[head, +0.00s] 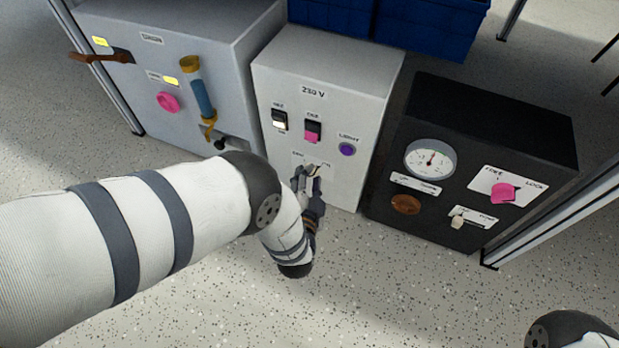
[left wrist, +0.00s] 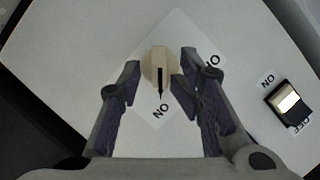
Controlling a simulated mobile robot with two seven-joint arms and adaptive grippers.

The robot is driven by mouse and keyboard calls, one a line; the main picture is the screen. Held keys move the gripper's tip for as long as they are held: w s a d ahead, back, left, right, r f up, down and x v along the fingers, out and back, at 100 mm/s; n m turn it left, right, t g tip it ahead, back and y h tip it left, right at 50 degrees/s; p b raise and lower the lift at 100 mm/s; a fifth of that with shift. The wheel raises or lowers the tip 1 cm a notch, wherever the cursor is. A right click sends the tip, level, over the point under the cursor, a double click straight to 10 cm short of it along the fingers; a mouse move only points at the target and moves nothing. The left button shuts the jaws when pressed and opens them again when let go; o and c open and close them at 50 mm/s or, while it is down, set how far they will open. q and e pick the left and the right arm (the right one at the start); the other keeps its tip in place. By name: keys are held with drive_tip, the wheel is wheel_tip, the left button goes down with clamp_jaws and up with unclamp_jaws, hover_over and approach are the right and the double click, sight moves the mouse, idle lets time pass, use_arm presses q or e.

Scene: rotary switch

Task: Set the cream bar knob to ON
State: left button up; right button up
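The cream bar knob (left wrist: 160,66) is on a white label plate in the left wrist view. Its black pointer line points down in the picture at a label (left wrist: 161,111) that reads ON upside down. Another label (left wrist: 213,61), partly hidden, is at the upper right of the knob. My left gripper (left wrist: 157,80) is open, with one finger on each side of the knob; I cannot tell whether either touches it. In the head view my left gripper (head: 309,180) is at the lower front of the light grey 230 V box (head: 345,75) and mostly hides the knob. My right gripper is out of view.
Above the knob on the same box are a white rocker (head: 279,120), a pink-red switch (head: 313,131) and a purple button (head: 347,149). A grey box (head: 185,45) with levers stands left, a black box (head: 490,120) with a gauge right. The speckled floor in front is clear.

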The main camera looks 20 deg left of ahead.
use_arm(q)
drive_tip(key=shift+s, duration=0.1)
drive_tip(key=shift+s, duration=0.25)
drive_tip(key=v, duration=1.1)
drive_tip(key=shift+d+r, duration=0.2)
drive_tip(key=shift+s, duration=0.15)
